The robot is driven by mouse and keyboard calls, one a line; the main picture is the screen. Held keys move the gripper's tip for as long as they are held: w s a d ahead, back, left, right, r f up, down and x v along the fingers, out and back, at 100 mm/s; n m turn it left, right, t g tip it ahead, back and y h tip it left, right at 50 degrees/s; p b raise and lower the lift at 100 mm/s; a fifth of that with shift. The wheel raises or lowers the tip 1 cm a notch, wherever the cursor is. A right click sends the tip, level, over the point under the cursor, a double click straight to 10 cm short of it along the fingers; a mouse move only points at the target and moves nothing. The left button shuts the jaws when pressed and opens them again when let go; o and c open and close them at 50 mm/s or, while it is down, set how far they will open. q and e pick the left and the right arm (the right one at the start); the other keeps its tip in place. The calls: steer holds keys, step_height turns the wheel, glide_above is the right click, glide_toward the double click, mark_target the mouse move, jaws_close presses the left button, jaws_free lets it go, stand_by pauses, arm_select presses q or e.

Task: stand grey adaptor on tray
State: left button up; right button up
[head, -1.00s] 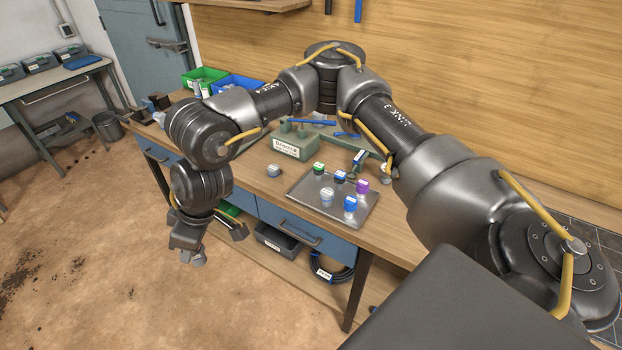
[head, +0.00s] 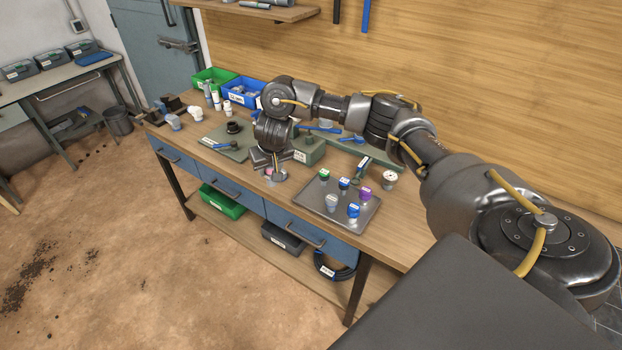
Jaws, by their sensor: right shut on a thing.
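The metal tray (head: 312,205) lies on the bench, with several small adaptors standing on it: a green-topped one (head: 324,175), two blue-topped ones, a purple-topped one (head: 365,193) and a pale grey one (head: 331,202). My right gripper (head: 274,175) points down at the bench just left of the tray. It is shut on a small grey piece, apparently the grey adaptor (head: 281,177), mostly hidden by the fingers and close to the bench top. I cannot tell whether it touches the bench. My left gripper is out of view.
A green mat (head: 228,147) with a dark fitting lies left of my gripper. Green and blue bins (head: 242,95) are at the back left. The bench front strip is clear.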

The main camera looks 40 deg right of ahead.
steer(key=s+d+f+b, duration=0.3)
steer(key=d+f+b, duration=0.2)
steer(key=d+f, duration=0.4)
steer(key=d, duration=0.3)
steer(key=shift+s, duration=0.15)
step_height(320, 180, down, 3)
steer(key=shift+s+d+f+b, duration=0.1)
steer(key=shift+b, duration=0.85)
steer(key=shift+f, duration=0.2)
steer(key=shift+f, duration=0.1)
steer(key=o, duration=1.1)
